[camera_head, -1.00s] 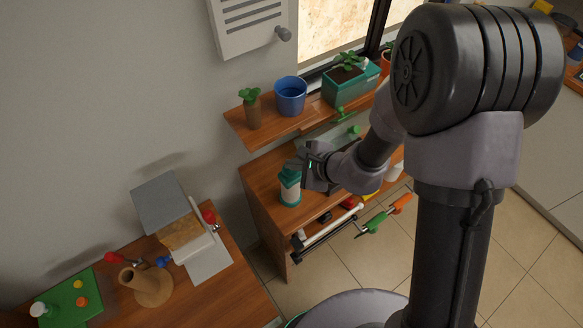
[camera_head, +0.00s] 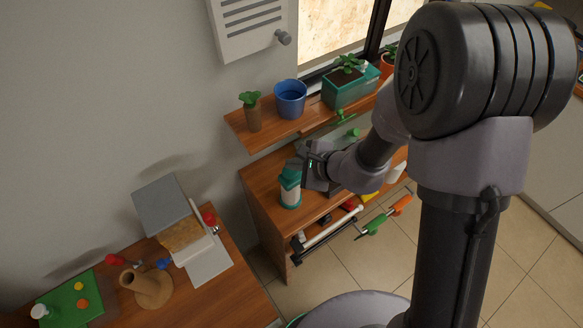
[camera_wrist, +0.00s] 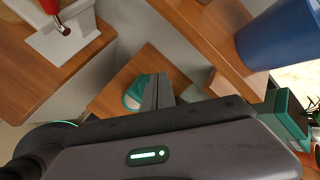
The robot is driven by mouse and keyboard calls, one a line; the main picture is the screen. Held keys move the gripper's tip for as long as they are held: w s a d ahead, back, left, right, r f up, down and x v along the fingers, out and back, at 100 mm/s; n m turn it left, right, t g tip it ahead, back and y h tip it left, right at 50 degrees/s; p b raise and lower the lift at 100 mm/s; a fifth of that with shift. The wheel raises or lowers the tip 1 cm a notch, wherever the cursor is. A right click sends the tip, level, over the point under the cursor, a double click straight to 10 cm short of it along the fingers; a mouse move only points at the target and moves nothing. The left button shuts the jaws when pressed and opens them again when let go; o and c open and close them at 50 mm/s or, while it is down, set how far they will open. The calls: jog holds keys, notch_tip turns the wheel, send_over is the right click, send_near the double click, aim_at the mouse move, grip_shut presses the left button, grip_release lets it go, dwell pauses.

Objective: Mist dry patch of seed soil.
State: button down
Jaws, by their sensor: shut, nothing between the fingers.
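A spray bottle (camera_head: 290,190) with a green top and pale body stands upright on the wooden bench below the shelf. Its rounded green and white end also shows in the wrist view (camera_wrist: 132,100). My gripper (camera_head: 296,164) is at the bottle's top, covering part of it; I cannot tell whether they touch. In the wrist view its fingers (camera_wrist: 158,92) are shut together beside the bottle, with nothing between them. A teal planter (camera_head: 348,92) holds dark soil (camera_head: 346,76) and a green plant on the shelf. Any dry patch is too small to tell.
A blue pot (camera_head: 290,98) and a brown pot (camera_head: 253,117) with a plant share the shelf (camera_head: 238,131) above my gripper. Tools with green and orange handles (camera_head: 372,224) hang at the bench front. A second table (camera_head: 235,300) stands at lower left.

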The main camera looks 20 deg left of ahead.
aim_at(293, 173)
jog(key=shift+r, duration=0.2)
notch_tip(293, 173, up, 6)
jog(key=p, duration=0.3)
dwell(0.7)
